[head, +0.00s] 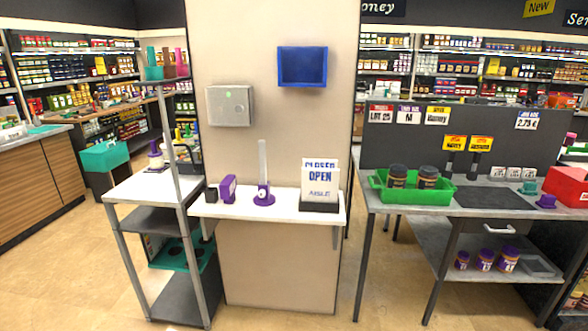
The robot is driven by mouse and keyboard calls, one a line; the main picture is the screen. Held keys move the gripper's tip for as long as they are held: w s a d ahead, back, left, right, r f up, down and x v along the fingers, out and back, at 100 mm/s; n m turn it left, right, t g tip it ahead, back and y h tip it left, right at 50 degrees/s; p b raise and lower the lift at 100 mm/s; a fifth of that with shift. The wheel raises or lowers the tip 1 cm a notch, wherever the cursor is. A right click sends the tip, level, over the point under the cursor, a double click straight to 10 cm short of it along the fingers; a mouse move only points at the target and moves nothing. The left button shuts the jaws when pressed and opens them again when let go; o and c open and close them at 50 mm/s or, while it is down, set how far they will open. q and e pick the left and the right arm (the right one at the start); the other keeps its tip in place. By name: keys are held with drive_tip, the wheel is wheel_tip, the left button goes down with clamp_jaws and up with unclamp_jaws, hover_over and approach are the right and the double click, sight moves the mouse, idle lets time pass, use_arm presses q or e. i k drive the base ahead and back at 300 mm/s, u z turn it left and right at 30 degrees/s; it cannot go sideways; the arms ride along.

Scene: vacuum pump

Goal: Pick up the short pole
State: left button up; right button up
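A short, light grey upright pole (262,162) stands on the white wall shelf in the middle of the head view. Its lower end meets a round purple base (263,198) with a small white dial-like spot. I cannot tell how the pole and base are joined. A taller grey post (166,126) rises above the shelving unit on the left. Neither of my grippers is in view.
The white shelf (225,210) also carries a purple block (228,188), a small black block (211,195) and an open/closed sign (320,180). A grey box (230,105) and blue box (302,67) hang above. A green crate (411,194) stands right.

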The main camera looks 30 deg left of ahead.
sight(262, 145)
drive_tip(key=z, duration=0.35)
drive_tip(key=i, duration=0.8)
drive_tip(key=u, duration=0.5)
drive_tip(key=i, duration=0.6)
drive_tip(key=u, duration=0.65)
